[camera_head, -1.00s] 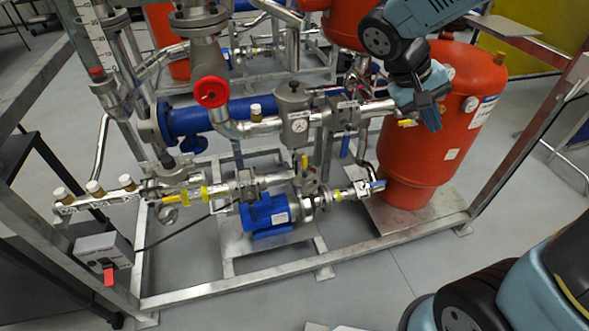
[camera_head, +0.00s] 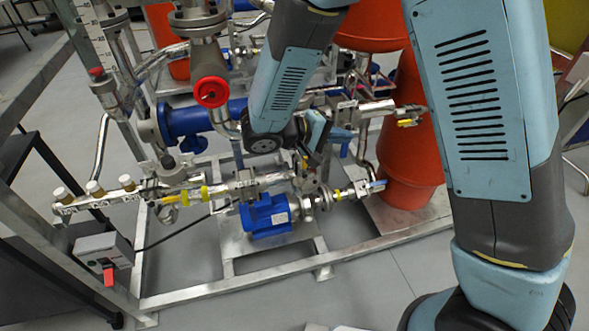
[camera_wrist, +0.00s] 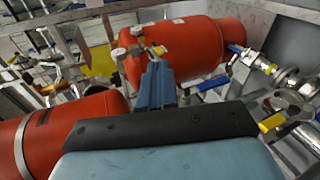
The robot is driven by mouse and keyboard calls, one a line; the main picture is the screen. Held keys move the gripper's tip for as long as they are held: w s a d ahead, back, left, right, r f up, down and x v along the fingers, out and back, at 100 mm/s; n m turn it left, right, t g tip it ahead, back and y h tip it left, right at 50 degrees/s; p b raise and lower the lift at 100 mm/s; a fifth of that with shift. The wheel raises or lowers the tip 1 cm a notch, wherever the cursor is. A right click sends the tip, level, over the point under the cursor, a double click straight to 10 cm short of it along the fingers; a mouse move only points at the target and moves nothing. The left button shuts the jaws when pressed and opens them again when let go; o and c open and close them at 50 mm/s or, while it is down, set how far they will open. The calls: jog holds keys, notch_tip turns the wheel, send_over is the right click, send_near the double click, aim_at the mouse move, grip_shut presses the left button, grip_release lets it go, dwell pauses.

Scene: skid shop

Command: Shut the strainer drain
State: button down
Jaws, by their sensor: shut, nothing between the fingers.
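My gripper (camera_head: 314,152) is in front of the strainer area in the head view, over the middle pipework and above the blue pump. My forearm and wrist cover the grey strainer body and its gauge. A yellow handle under the strainer, probably the drain's, is mostly hidden behind my gripper; whether they touch cannot be told. In the wrist view my gripper (camera_wrist: 157,72) is shut and empty. A yellow-handled valve (camera_wrist: 158,50) shows beyond its tips, against a red tank. Another yellow handle (camera_wrist: 272,122) is at the right on grey pipework. I cannot tell which is the drain.
The blue pump (camera_head: 266,214) stands on the skid frame. A red handwheel (camera_head: 211,92) is at upper left. A yellow-handled valve (camera_head: 406,122) sits before the red tank (camera_head: 405,160). A blue-handled valve (camera_wrist: 235,49) is at upper right in the wrist view. Floor in front is clear.

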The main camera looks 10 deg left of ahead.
jog(key=s+a+f+n+t+y, duration=0.3)
jog(key=s+a+f+t, duration=0.1)
jog(key=a+f, duration=0.4)
jog(key=s+a+f+n+t+y, duration=0.3)
jog(key=s+a+f+n+t, duration=0.1)
jog(key=a+f, duration=0.4)
jog(key=shift+s+a+f+t+y, duration=0.3)
jog(key=shift+s+a+t, duration=0.25)
jog(key=shift+a+t, duration=0.55)
jog(key=shift+a+g, duration=0.1)
jog(key=shift+g, duration=0.2)
send_near(304, 168)
jog(key=w+a+r, duration=0.2)
jog(key=w+a, duration=0.1)
jog(key=w, duration=0.1)
jog(key=w+d, duration=0.2)
jog(key=d, duration=0.1)
jog(key=shift+w+d+f, duration=0.1)
jog(key=shift+w+d, duration=0.1)
jog(key=shift+w, duration=0.15)
